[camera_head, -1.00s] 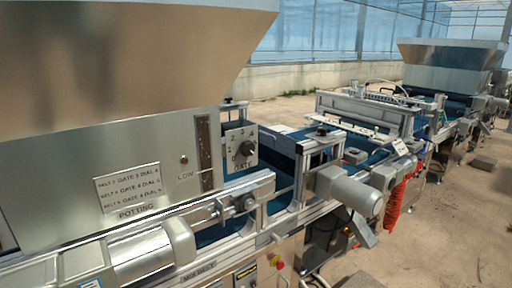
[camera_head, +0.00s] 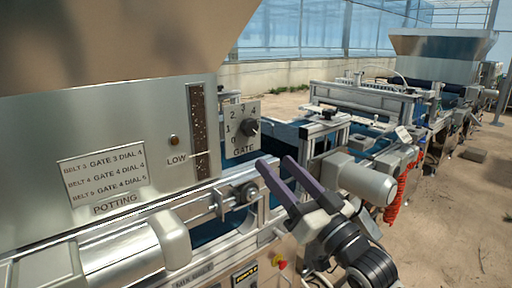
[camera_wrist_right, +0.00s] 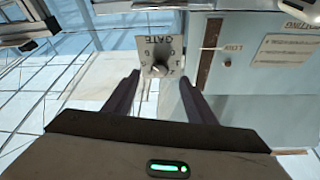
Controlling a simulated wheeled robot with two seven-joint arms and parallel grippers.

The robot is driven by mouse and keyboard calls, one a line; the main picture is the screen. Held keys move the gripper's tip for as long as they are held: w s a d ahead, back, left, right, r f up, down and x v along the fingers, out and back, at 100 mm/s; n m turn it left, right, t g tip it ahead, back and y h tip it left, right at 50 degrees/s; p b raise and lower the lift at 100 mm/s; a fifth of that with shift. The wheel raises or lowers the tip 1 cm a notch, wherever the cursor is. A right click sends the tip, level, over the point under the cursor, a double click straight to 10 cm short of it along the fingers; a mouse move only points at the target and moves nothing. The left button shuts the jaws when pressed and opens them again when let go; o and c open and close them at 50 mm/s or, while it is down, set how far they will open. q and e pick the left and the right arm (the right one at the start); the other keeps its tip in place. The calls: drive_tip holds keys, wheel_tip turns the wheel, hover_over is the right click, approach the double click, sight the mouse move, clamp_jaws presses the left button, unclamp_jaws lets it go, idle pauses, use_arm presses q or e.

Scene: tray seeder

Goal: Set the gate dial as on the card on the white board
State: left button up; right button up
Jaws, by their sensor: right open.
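The gate dial is a dark round knob (camera_head: 250,127) on a grey plate (camera_head: 236,112) marked GATE, with numbers around it. In the right wrist view the knob (camera_wrist_right: 159,70) shows beyond and between my fingers. The white card (camera_head: 104,177) on the hopper front lists belt, gate and dial settings, with POTTING below it. My right gripper (camera_head: 274,163) is open and empty, below and right of the knob and apart from it. It also shows in the right wrist view (camera_wrist_right: 160,85). The knob's exact setting is too small to tell. My left gripper is out of view.
A slotted window (camera_head: 200,130) with a LOW mark and a small round button (camera_head: 174,141) are left of the dial. A metal rail (camera_head: 215,205) and a grey motor (camera_head: 365,180) lie below and to the right. Red coiled hose (camera_head: 403,180) hangs farther right.

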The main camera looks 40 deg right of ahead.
sight(252, 130)
drive_tip(key=x, duration=0.3)
drive_tip(key=r+p+x, duration=0.1)
drive_tip(key=x, duration=0.2)
drive_tip(key=p+x, duration=0.1)
drive_tip(key=x, duration=0.2)
drive_tip(key=shift+d+r, duration=0.1)
drive_tip(key=shift+r, duration=0.25)
drive_tip(key=shift+w+r, duration=0.1)
drive_tip(key=shift+w, duration=0.3)
drive_tip(key=c, duration=1)
